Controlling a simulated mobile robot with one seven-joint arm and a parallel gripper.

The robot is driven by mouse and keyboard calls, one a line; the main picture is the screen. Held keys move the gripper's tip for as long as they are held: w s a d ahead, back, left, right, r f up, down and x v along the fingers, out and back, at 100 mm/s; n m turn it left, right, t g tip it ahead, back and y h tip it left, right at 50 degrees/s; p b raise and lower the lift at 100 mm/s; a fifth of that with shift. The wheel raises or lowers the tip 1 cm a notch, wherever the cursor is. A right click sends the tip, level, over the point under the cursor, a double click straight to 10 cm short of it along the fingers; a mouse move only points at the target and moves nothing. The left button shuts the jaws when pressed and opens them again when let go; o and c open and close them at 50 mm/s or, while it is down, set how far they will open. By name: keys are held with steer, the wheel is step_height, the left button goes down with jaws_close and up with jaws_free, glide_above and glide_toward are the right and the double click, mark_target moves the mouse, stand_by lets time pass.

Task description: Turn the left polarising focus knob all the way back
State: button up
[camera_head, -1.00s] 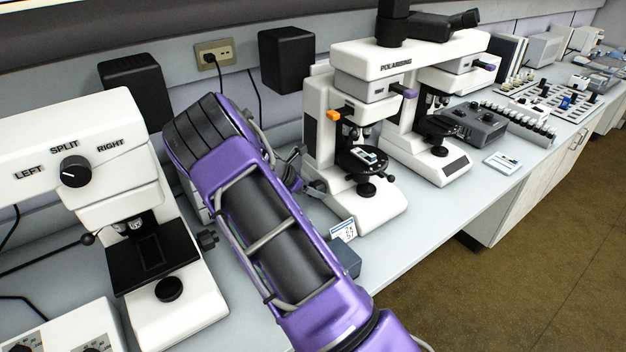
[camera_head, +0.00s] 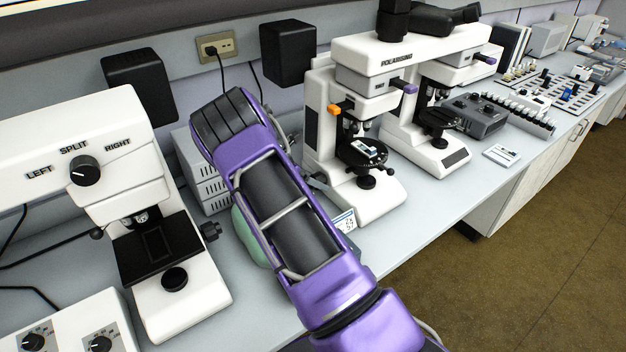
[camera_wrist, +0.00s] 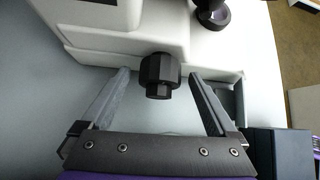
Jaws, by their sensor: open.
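The white polarising microscope (camera_head: 366,204) stands on the bench right of my arm in the head view. In the wrist view, a black ribbed focus knob (camera_wrist: 158,75) sticks out from the side of its white body (camera_wrist: 120,28). My gripper (camera_wrist: 160,76) is open, with one finger on each side of the knob. Gaps show between the knob and both fingers, and the knob's end points toward the palm. In the head view my purple arm hides most of the gripper, and I cannot make out this knob.
A white split-view microscope (camera_head: 150,240) stands to the left. A grey box with slots (camera_head: 205,180) and a green rounded thing (camera_head: 246,235) sit beside my arm. A small card (camera_head: 344,221) stands near the polarising microscope's base. Some front bench surface (camera_head: 400,225) is clear.

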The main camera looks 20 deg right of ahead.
steer(key=v, duration=1.7)
steer(key=shift+a, duration=0.15)
steer(key=shift+r, duration=0.15)
